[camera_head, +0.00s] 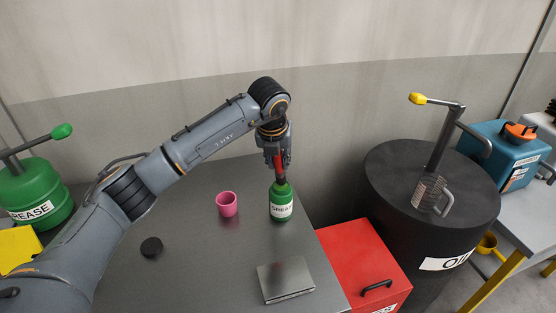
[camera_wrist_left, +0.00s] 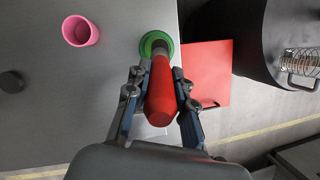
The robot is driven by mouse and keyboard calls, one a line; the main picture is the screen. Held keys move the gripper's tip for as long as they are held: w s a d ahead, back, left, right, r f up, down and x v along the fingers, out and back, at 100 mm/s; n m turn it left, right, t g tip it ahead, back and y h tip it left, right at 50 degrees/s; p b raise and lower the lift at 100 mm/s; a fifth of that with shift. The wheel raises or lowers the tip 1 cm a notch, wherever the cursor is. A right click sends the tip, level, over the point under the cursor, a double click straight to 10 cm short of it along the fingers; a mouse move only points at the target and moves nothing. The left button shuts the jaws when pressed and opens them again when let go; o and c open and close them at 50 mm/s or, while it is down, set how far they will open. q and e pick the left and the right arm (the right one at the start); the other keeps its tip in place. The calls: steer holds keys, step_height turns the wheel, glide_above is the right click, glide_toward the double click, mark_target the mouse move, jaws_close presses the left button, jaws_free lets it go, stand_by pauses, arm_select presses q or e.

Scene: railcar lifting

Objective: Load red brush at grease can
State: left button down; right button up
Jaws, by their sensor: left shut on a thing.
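The red brush (camera_head: 282,161) is held upright by its handle in my left gripper (camera_head: 274,160). In the left wrist view the gripper (camera_wrist_left: 155,92) has one finger on each side of the red handle (camera_wrist_left: 162,92). The small green grease can (camera_head: 281,207), with a white label partly reading "GREA", stands upright on the grey table under the brush. The brush's dark lower end meets the can's top; its tip is hidden, and I cannot tell how deep it is. The can's green rim (camera_wrist_left: 158,37) shows around the brush in the wrist view. My right gripper is not in view.
On the table (camera_head: 190,270) are a pink cup (camera_head: 227,204), a black round piece (camera_head: 151,247) and a flat metal plate (camera_head: 286,279). A red box (camera_head: 362,262) and a black oil drum (camera_head: 400,205) stand right. A large green grease drum (camera_head: 36,190) stands left.

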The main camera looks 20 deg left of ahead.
arm_select(q)
steer(key=shift+f+b, duration=0.5)
stand_by(1.7)
steer(key=shift+r+p, duration=1.65)
steer(key=shift+r, duration=1.95)
